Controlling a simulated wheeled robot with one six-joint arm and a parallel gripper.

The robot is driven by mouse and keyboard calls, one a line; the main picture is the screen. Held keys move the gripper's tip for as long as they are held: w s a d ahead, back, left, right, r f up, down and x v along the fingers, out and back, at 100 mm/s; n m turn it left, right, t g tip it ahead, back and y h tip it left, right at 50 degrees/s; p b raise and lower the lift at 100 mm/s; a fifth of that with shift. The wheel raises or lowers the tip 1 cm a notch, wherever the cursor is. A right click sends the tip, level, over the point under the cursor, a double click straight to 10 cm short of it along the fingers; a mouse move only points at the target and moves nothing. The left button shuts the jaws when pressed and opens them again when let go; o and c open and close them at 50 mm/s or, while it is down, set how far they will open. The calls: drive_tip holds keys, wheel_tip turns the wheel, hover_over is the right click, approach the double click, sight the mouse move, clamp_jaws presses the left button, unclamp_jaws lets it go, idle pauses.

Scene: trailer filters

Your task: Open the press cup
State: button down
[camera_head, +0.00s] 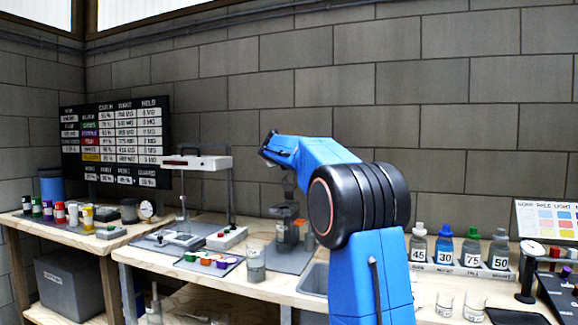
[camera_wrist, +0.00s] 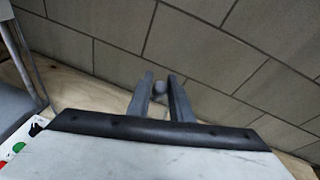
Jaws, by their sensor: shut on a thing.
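In the head view, a dark grey cup-like device (camera_head: 287,232), which looks like the press cup, stands on a grey mat on the bench behind my arm. My gripper (camera_head: 289,190) points down just above it, and my arm covers its right side. In the wrist view, the two grey fingers of my gripper (camera_wrist: 161,92) are on either side of a small round grey knob (camera_wrist: 160,87) and are shut on it. I cannot tell from these views whether the knob belongs to the cup's lid, or whether the lid is raised.
A press-like stand (camera_head: 230,190) with a white top arm stands to the left. Numbered bottles (camera_head: 445,246) stand on the right. The block wall is close behind.

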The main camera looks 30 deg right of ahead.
drive_tip(key=shift+x, duration=0.95)
drive_tip(key=shift+s+d+f, duration=0.1)
drive_tip(key=shift+s+f, duration=0.05)
drive_tip(key=shift+f, duration=0.05)
drive_tip(key=c, duration=1.7)
unclamp_jaws()
drive_tip(key=shift+d, duration=0.1)
drive_tip(key=shift+o, duration=0.2)
drive_tip(key=shift+r, duration=0.1)
drive_tip(key=shift+s+a+r, duration=0.15)
drive_tip(key=shift+s+a, duration=0.15)
drive_tip(key=shift+a, duration=0.15)
drive_tip(key=v, duration=1.6)
drive_tip(key=shift+s, duration=0.15)
drive_tip(key=shift+a, duration=0.15)
